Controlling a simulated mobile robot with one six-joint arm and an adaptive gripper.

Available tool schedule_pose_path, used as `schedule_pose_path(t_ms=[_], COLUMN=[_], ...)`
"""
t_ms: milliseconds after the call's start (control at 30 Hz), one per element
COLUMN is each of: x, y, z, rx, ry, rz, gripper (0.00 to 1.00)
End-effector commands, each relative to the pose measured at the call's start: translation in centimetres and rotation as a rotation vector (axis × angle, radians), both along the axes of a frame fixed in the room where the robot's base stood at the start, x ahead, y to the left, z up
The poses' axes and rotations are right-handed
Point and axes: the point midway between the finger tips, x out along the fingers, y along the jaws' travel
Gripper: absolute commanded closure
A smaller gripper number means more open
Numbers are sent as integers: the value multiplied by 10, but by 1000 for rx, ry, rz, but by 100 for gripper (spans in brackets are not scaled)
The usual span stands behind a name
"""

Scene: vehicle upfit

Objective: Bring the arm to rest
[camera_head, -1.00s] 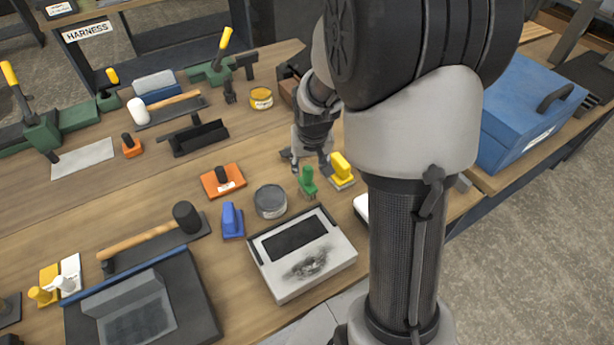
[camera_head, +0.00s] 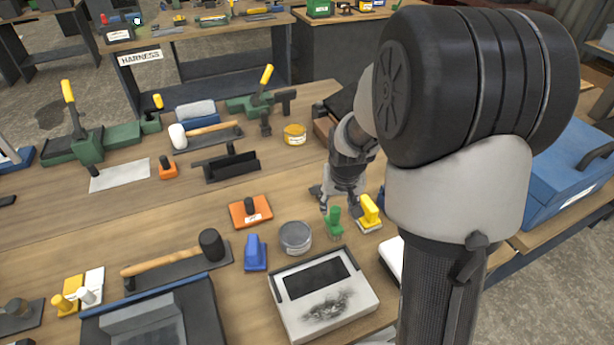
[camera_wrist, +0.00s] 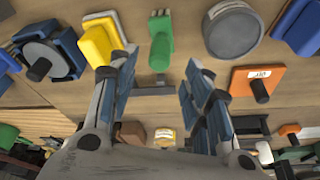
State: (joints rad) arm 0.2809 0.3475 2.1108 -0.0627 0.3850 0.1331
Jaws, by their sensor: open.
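My gripper (camera_head: 339,207) is above the wooden bench (camera_head: 190,220), just behind a green-handled piece (camera_head: 334,222) and a yellow-handled piece (camera_head: 369,212). In the wrist view my gripper (camera_wrist: 160,85) has its two fingers spread with nothing held between them. The green piece (camera_wrist: 160,45) and the yellow piece (camera_wrist: 102,40) show beyond the fingertips there. I cannot tell the exact height of the fingertips over the bench.
A grey round tin (camera_head: 296,237), a blue-handled piece (camera_head: 255,252) and an orange plate with a knob (camera_head: 250,212) stand near. A white-rimmed tray (camera_head: 345,318) lies in front. A blue toolbox (camera_head: 570,175) is at right. Bare wood lies left of the orange plate.

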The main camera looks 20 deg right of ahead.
Motion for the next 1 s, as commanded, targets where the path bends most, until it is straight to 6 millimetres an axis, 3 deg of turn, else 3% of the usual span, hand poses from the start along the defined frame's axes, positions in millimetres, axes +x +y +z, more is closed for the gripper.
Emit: schedule_pose_path(t_ms=[167,267,367,500,700,900,1000], x=[-1,-8,-26,-67,-139,-202,-221], y=[2,12,30,61,100,124,130], z=[4,23,54,100,141,154,154], rx=[-1,-5,-12,-18,-22,-22,-22], ry=[-3,-13,-29,-49,-76,-98,-105], rz=[4,23,60,128,229,314,340], gripper=[55,55,55,55,55,55,55])
